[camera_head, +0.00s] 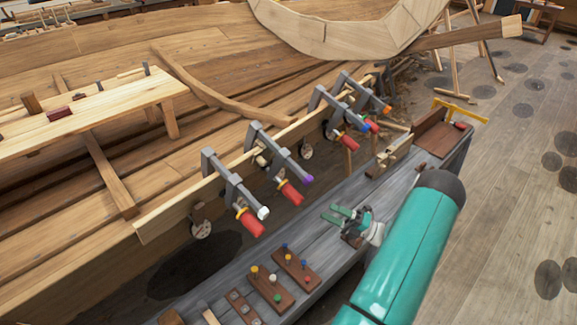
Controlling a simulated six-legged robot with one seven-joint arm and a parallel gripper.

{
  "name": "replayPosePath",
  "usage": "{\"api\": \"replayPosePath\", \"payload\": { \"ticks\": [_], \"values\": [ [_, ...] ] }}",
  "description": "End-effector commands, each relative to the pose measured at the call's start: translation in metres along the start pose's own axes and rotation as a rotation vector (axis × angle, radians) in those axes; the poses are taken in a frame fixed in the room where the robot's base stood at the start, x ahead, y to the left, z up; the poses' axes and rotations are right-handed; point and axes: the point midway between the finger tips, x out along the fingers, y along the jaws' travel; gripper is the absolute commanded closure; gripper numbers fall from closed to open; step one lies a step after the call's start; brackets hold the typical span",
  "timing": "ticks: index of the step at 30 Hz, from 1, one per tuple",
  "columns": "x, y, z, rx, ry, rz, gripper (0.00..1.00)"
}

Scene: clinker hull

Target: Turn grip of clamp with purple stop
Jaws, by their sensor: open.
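The clamp with the purple stop (307,179) is the second grey clamp from the near end of the row on the hull plank. Its grey bar (282,152) slopes down to the right. Its red grip (292,194) hangs below the bar, with a yellow collar above it. My gripper (336,215) is open, with its green fingers pointing left. In the picture it is to the right of and below the red grip, over the grey bench plank, and apart from the clamp. Nothing shows between the fingers.
A clamp with a white stop (264,213) is nearer, to the left. Further clamps with orange (387,109) and other stops are beyond, to the right. Wooden peg blocks (297,270) lie on the grey bench (325,245) below. Open floor lies to the right.

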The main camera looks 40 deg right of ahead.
Motion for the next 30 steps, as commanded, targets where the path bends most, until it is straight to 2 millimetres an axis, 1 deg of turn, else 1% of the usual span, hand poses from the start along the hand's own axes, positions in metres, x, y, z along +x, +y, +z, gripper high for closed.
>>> {"api": "replayPosePath", "payload": {
  "ticks": [11, 14, 17, 24, 30],
  "values": [
    [0.0, 0.0, 0.0, -0.003, -0.001, -0.001, 0.44],
    [0.001, 0.003, 0.0, -0.041, -0.012, -0.009, 0.44],
    [0.005, 0.007, 0.0, -0.138, -0.039, -0.033, 0.44],
    [0.015, 0.022, -0.004, -0.507, -0.116, -0.153, 0.44],
    [0.021, 0.033, -0.012, -0.808, -0.139, -0.285, 0.44]
  ]
}}
